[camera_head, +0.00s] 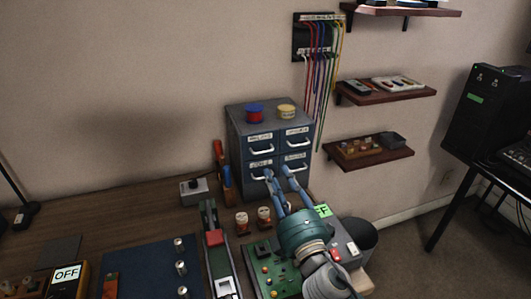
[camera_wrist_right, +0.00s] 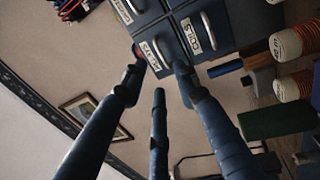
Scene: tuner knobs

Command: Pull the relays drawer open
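The grey-blue cabinet (camera_head: 236,140) stands at the back of the workbench with several labelled drawers, all looking shut. The relays drawer (camera_head: 304,159) appears to be the lower right one, with a pale bar handle. In the right wrist view its label (camera_wrist_right: 150,54) and handle (camera_wrist_right: 161,55) are just beyond my fingertips, beside the drawer labelled COILS (camera_wrist_right: 192,36). My right gripper (camera_head: 278,173) is open in front of the lower drawers, its fingers spread (camera_wrist_right: 158,80) and nothing visibly held. Whether a finger touches the handle I cannot tell. My left gripper is not in view.
Two small spools (camera_head: 264,214), a green circuit board (camera_head: 283,275) and a grey box (camera_head: 348,237) crowd the bench below my right arm. Screwdriver-like tools (camera_head: 226,180) stand left of the cabinet. Shelves (camera_head: 385,96) hang to the right.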

